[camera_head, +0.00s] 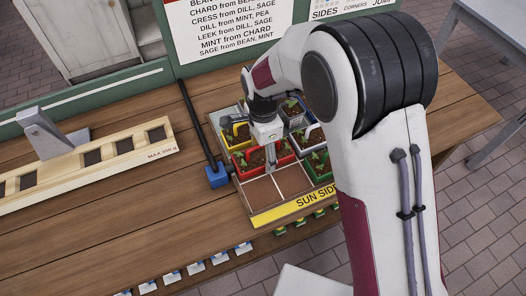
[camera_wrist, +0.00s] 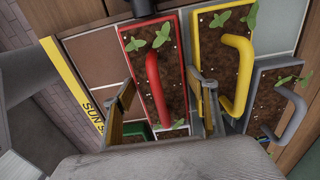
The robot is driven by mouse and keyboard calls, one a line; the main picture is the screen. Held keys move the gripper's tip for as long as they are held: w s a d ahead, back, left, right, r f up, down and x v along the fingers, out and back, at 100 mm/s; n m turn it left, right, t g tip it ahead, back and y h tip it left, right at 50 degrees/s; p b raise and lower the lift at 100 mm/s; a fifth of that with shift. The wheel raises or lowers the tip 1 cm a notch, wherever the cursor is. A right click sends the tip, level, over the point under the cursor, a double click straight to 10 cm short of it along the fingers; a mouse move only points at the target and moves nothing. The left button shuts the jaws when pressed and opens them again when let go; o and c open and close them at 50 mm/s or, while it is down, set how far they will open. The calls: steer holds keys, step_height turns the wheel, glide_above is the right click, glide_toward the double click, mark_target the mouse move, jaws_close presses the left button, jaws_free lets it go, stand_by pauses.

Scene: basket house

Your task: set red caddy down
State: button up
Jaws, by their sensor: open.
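The red caddy (camera_wrist: 123,41) holds soil and seedlings and sits in a cell of the tray, beside a yellow caddy (camera_wrist: 197,55). In the head view the red caddy (camera_head: 286,160) is partly covered by my gripper. My gripper (camera_wrist: 165,100) is open in the wrist view, with one finger on each side of the red handle (camera_wrist: 155,88); a gap shows on both sides. In the head view my gripper (camera_head: 271,165) points down over the red caddy. Its underside is hidden.
The tray has a yellow "SUN SIDE" front edge (camera_head: 292,209) and two bare cells (camera_head: 260,190) in front. Green (camera_head: 322,193), grey and blue caddies stand close around. A blue block on a dark bar (camera_head: 217,176) is left of the tray. A wooden rack (camera_head: 60,183) lies further left.

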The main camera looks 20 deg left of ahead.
steer(key=shift+r, duration=3.8)
steer(key=shift+w+d+r, duration=0.1)
steer(key=shift+d+r, duration=0.1)
steer(key=shift+d, duration=0.05)
steer(key=s+d+r+n+t+y, duration=0.1)
steer(key=d+r+n, duration=0.1)
steer(key=d+r, duration=0.7)
steer(key=s+d+r+n+t, duration=0.2)
steer(key=d+r, duration=0.4)
steer(key=d, duration=0.5)
steer(key=s+d+r+n+t, duration=0.1)
steer(key=s+d+n, duration=0.1)
steer(key=s+d, duration=0.4)
steer(key=s+d+r+n+t+h, duration=0.1)
steer(key=s+d+r+n, duration=0.1)
steer(key=s+d, duration=0.5)
steer(key=shift+s+d+n+t, duration=0.3)
steer(key=shift+d+n, duration=0.2)
steer(key=shift+d, duration=0.3)
